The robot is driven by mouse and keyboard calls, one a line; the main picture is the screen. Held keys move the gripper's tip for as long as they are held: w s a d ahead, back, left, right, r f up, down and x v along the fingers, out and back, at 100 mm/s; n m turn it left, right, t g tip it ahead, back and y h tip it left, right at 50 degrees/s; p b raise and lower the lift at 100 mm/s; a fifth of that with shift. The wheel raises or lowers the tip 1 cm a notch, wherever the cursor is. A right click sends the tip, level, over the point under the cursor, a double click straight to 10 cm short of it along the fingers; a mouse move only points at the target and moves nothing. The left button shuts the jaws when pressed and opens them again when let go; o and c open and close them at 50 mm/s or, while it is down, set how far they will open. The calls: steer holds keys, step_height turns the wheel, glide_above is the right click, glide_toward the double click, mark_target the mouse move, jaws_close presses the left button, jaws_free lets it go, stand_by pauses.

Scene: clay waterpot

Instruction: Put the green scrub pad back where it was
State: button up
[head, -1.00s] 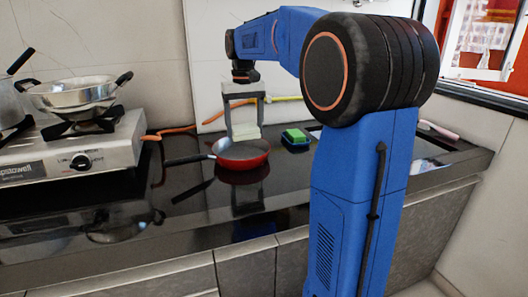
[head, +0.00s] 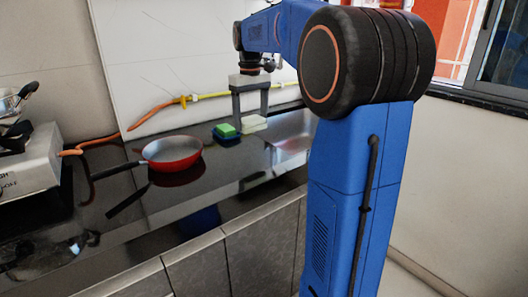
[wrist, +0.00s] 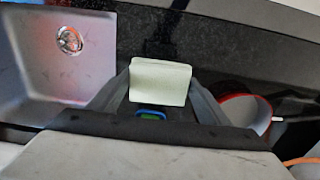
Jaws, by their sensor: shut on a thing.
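My gripper (head: 251,112) is shut on a pale, greenish-white pad (head: 253,123). The pad also shows in the wrist view (wrist: 160,82), upright between the two fingers. A bright green block (head: 225,130) lies on a dark blue piece (head: 227,138) on the counter, just left of the held pad in the head view. Part of the blue and green pair (wrist: 150,114) shows below the held pad in the wrist view, mostly hidden. The head view does not clearly show whether the held pad touches the counter.
A red pan (head: 173,153) with a dark handle sits on the black counter (head: 110,215), left of the green block. A sink (wrist: 65,60) with a drain lies on the other side. A steel stove (head: 30,170) is at far left. Orange and yellow hoses run along the wall.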

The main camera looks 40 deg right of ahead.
mark_target(252, 155)
steer(key=shift+f, duration=4.7)
steer(key=shift+f, duration=0.25)
steer(key=o, duration=1.1)
steer(key=shift+r, duration=0.1)
